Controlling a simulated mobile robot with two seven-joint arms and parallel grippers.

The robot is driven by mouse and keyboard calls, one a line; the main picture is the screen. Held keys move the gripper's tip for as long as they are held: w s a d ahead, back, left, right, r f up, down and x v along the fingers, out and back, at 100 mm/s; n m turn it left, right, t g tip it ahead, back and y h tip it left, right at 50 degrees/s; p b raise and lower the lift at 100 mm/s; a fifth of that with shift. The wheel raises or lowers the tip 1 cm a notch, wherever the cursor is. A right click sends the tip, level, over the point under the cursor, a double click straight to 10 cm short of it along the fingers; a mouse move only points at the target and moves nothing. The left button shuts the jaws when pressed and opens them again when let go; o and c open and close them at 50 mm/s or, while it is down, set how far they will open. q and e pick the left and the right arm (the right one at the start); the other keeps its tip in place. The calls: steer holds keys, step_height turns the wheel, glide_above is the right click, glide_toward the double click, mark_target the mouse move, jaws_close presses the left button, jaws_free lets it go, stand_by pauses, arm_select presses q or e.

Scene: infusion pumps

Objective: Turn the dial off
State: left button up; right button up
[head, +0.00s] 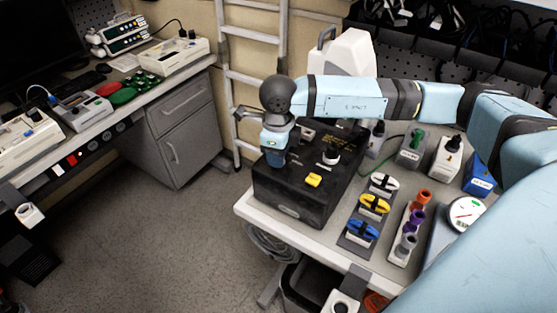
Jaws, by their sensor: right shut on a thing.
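A black box (285,205) stands on the right-hand white table. Its top carries a pale round dial (331,158), a yellow switch (314,180) and another small control (307,134) near the back. My right gripper (274,162) points down at the box's left part, its fingers low against the top. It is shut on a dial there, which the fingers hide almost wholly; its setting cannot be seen. My left gripper is not in view.
Blue, yellow and white clamps (374,204) and a rack of coloured knobs (409,236) lie right of the box. A gauge (466,210) stands further right. A ladder (232,75) rises behind.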

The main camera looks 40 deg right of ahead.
steer(key=shift+n+b, duration=0.5)
steer(key=shift+n, duration=0.2)
steer(key=o, duration=0.9)
steer(key=shift+r, duration=0.1)
step_height(320, 180, up, 14)
steer(key=shift+f+b, duration=0.15)
steer(key=shift+b, duration=0.4)
